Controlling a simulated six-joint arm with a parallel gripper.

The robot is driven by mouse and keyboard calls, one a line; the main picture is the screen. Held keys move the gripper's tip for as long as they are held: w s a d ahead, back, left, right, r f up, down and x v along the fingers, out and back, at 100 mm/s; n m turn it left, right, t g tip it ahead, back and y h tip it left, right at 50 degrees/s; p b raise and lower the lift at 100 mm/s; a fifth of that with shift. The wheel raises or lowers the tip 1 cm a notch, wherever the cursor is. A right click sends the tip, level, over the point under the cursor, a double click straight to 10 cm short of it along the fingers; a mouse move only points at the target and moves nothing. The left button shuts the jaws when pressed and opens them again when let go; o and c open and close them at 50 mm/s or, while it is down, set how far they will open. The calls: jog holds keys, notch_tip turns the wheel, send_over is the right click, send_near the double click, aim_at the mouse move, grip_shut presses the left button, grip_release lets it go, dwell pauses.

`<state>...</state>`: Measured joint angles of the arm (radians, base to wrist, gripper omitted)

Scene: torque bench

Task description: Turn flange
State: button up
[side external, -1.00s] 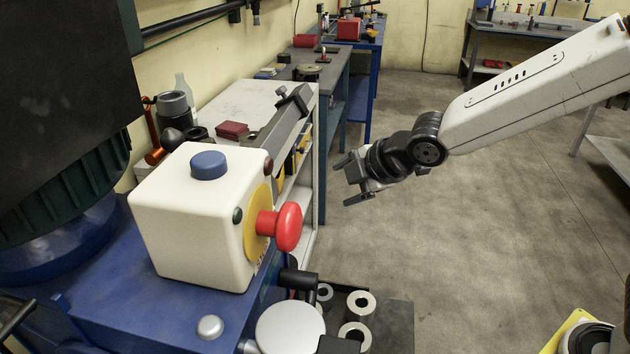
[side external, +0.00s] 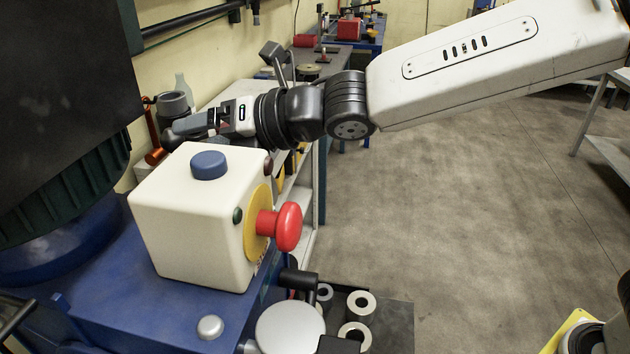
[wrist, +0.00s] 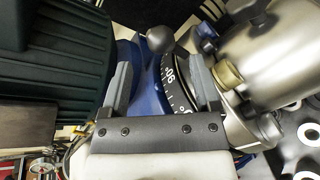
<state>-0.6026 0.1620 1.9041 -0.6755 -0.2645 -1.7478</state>
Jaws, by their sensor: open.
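My gripper (side external: 178,130) points left, behind and above the white box in the side view. In the wrist view its two fingers (wrist: 160,75) are spread apart with nothing held between them. A dark curved scale with white marks and numbers (wrist: 172,85) shows between the fingers, on or beside a blue part (wrist: 145,70). A grey ball knob (wrist: 160,39) stands just beyond the fingertips. I cannot tell which of these parts is the flange, nor whether a finger touches any of them.
The white box (side external: 190,235) carries a blue button (side external: 208,165) and a red mushroom knob (side external: 288,227). A large dark ribbed housing (wrist: 50,60) fills the left of the wrist view, and a shiny metal cylinder (wrist: 270,60) the right. Open floor (side external: 430,230) lies to the right.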

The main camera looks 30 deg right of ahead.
aim_at(162, 144)
jog(key=shift+w, duration=0.1)
jog(key=shift+x, duration=3.8)
grip_shut()
